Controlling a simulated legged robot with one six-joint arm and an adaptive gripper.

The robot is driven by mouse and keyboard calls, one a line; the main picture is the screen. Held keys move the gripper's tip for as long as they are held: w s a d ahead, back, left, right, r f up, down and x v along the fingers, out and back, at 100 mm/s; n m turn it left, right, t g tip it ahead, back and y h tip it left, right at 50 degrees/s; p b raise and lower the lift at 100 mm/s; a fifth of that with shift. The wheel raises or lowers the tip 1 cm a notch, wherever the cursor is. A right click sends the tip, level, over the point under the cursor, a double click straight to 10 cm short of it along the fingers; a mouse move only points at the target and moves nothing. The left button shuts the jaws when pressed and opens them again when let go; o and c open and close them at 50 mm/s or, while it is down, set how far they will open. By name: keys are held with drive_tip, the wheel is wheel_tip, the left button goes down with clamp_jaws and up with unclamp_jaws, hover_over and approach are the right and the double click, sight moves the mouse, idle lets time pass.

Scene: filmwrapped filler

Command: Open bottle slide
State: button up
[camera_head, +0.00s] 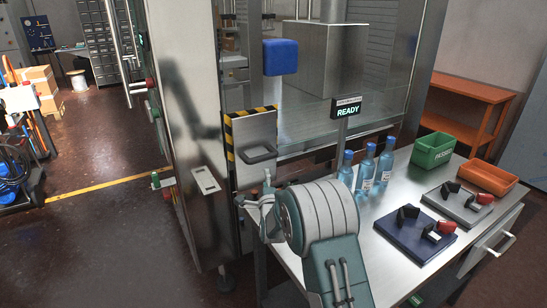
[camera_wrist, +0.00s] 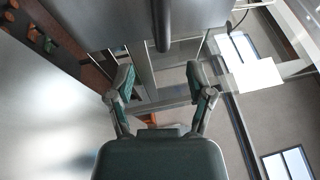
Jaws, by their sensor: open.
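A steel panel (camera_head: 252,135) with yellow-black striped edges, likely the bottle slide, stands upright on the machine front. Its dark handle (camera_head: 262,156) sticks out low on the panel. In the wrist view a grey panel (camera_wrist: 105,22) fills the top, with a dark bar (camera_wrist: 162,25), probably this handle, ahead of the fingertips. My gripper (camera_head: 258,192) is just below the handle in the head view, apart from it as far as I can tell. In the wrist view my gripper (camera_wrist: 160,80) has its two fingers spread with nothing between them.
Several blue bottles (camera_head: 366,174) stand on the steel table (camera_head: 390,268) to the right. A READY sign (camera_head: 347,110) rises behind my arm.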

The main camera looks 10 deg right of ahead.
sight(262, 159)
drive_tip(key=shift+w+r, duration=0.3)
drive_tip(key=shift+w, duration=1.45)
drive_tip(key=shift+w+r, duration=0.3)
drive_tip(key=shift+w, duration=1.45)
drive_tip(key=shift+w+r, duration=0.3)
drive_tip(key=shift+w, duration=1.45)
drive_tip(key=shift+d, duration=0.1)
clamp_jaws()
